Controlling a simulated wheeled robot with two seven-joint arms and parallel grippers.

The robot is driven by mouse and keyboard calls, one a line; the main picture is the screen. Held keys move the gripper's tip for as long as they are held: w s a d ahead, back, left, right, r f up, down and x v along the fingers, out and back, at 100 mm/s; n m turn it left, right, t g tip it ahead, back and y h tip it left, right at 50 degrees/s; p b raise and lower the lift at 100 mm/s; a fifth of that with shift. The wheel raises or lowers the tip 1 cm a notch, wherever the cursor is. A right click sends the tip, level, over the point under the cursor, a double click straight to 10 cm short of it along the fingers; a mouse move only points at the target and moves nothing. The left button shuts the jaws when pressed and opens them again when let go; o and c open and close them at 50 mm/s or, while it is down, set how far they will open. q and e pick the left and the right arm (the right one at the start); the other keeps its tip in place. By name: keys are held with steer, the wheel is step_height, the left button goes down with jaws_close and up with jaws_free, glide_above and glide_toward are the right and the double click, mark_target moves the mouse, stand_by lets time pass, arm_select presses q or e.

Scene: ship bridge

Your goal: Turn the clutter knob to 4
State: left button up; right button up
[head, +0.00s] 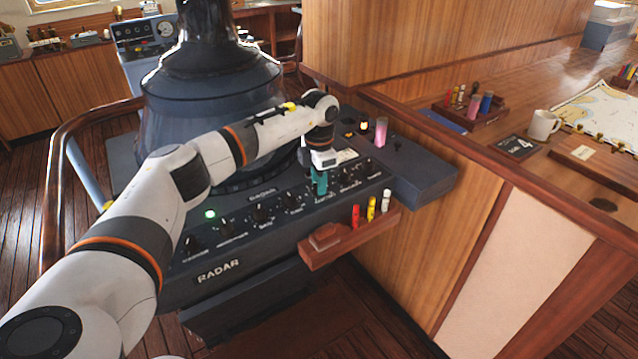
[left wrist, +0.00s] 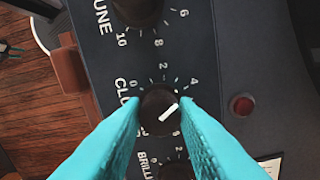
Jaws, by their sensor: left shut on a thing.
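The clutter knob (left wrist: 158,113) is a dark round knob with a white pointer line, in the left wrist view. Its label "CLU..." is partly covered by a finger. The pointer slants up and right, roughly at the 4 mark. My left gripper (left wrist: 162,117) is shut on the knob, with one teal finger on each side. In the head view my left gripper (head: 319,188) reaches down to the knob row of the radar console (head: 270,243), and its fingers hide the knob. My right gripper is out of view.
The tune knob (left wrist: 138,10) and the brilliance knob (left wrist: 178,168) sit on either side. A red button (left wrist: 242,105) is close by. A wooden holder (head: 330,250) with coloured markers juts from the console front. A dark sign (head: 519,146) showing 4 lies near a mug (head: 542,125).

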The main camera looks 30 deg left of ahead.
arm_select(q)
steer(key=shift+r+m, duration=0.1)
steer(key=shift+m, duration=0.6)
steer(key=o, duration=1)
step_height(320, 180, up, 12)
steer(key=b, duration=0.3)
